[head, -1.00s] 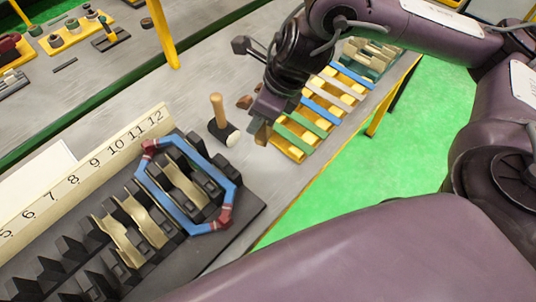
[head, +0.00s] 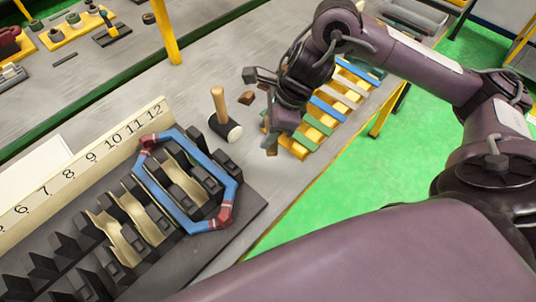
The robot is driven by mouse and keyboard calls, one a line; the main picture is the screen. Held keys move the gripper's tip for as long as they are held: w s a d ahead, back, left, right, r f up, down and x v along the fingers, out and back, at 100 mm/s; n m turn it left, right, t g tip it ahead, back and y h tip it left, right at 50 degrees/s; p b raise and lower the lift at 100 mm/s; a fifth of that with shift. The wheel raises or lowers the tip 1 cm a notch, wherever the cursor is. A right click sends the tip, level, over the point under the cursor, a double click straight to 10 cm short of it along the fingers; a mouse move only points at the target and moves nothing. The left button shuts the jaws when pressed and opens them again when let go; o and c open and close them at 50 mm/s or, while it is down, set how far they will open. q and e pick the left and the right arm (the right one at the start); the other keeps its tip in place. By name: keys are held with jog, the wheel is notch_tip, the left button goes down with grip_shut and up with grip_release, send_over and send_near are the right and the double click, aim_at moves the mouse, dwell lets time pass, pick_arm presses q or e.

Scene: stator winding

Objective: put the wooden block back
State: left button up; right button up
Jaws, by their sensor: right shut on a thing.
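My right gripper (head: 272,137) points down over the bench, at the left end of the yellow rack of coloured strips. It is shut on a small brown wooden block (head: 271,150), which shows only partly at the fingertips. Another small brown piece (head: 247,97) lies on the bench by the mallet. My left gripper is not in view.
A mallet (head: 220,107) stands on its head left of the gripper. The yellow rack (head: 297,150) holds green, blue and pale strips. A black slotted stator (head: 250,208) with a blue coil (head: 184,223) and a numbered strip (head: 100,155) fills the lower left. Grey bench is bare between.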

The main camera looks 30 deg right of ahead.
notch_tip(320, 180, down, 6)
jog(key=shift+f+b, duration=0.15)
jog(key=shift+b, duration=0.35)
notch_tip(320, 180, down, 3)
jog(key=shift+f, duration=0.2)
jog(key=shift+f, duration=0.2)
jog(key=o, duration=1.3)
jog(key=shift+r, duration=0.1)
